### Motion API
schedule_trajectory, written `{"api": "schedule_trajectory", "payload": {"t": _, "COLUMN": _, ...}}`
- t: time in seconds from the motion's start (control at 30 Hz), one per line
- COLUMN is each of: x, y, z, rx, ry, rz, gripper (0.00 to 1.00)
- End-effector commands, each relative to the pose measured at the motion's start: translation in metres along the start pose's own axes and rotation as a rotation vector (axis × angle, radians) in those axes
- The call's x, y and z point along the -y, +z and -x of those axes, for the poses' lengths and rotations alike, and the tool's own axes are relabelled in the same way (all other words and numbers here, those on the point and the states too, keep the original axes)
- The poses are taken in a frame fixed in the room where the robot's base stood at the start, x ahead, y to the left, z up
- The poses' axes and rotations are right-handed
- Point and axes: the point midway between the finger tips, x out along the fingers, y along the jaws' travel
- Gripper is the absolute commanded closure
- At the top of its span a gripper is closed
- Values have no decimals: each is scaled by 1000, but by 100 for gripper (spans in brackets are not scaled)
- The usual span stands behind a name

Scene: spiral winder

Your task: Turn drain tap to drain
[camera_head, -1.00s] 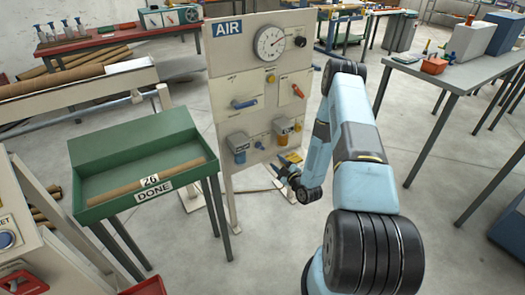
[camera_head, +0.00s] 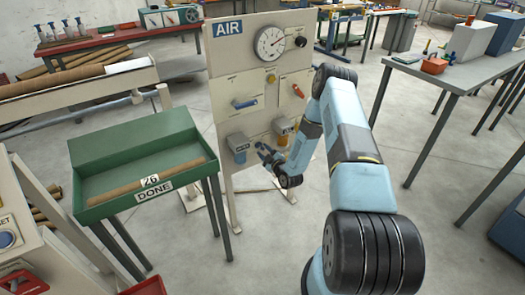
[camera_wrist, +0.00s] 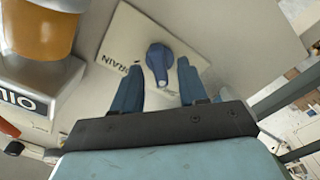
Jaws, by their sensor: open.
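The drain tap (camera_wrist: 159,62) is a blue knob on a pale plate (camera_wrist: 122,38) with partly hidden lettering that reads "RAIN". In the wrist view it lies just beyond and between my fingertips, apart from both as far as I can see. My gripper (camera_wrist: 157,82) is open and empty, with one blue finger on each side of the tap. The tap itself cannot be made out there.
An amber bowl (camera_wrist: 40,32) hangs close at the upper left in the wrist view. On the panel are a gauge (camera_head: 270,42), a blue lever (camera_head: 245,104) and an orange lever (camera_head: 298,91). A green DONE tray (camera_head: 110,168) stands to the left.

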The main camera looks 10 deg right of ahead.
Motion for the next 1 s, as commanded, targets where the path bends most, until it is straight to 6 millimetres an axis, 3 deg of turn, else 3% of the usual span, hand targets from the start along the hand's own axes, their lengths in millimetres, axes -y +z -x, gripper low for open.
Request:
{"api": "schedule_trajectory", "payload": {"t": 0.2, "x": 0, "y": 0, "z": -17, "rx": 0, "ry": 0, "rz": -1, "gripper": 57}}
{"api": "schedule_trajectory", "payload": {"t": 0.53, "x": 0, "y": 0, "z": -19, "rx": 0, "ry": 0, "rz": -1, "gripper": 57}}
{"api": "schedule_trajectory", "payload": {"t": 1.0, "x": 0, "y": 0, "z": -19, "rx": 0, "ry": -1, "rz": -1, "gripper": 100}}
